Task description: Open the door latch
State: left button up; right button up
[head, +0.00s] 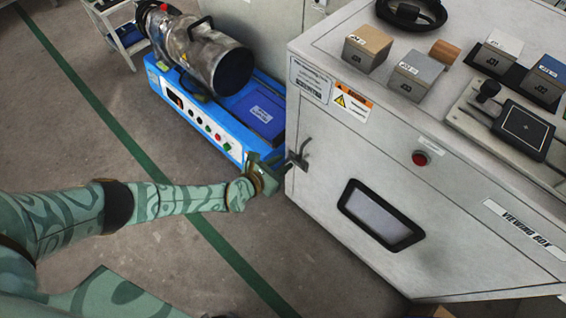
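The door latch (299,157) is a small dark metal handle on the left edge of the light grey cabinet (330,150). The cabinet's front face has a dark-framed window (381,214) and appears closed. My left gripper (282,168) is at the latch, just left of and slightly below it. Its fingers overlap the latch area in the picture, and I cannot tell whether they touch it or how far apart they are. My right gripper is out of view.
A blue machine (225,120) with a metal cylinder (205,50) stands behind my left gripper. Sample blocks (415,75) and a dark device (525,128) sit on the cabinet top. A red button (420,158) is on the front. The floor (80,120) at left is clear.

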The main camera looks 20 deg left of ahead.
pick_arm(q)
jog(key=shift+w+d, duration=0.1)
jog(key=shift+w, duration=0.15)
grip_shut()
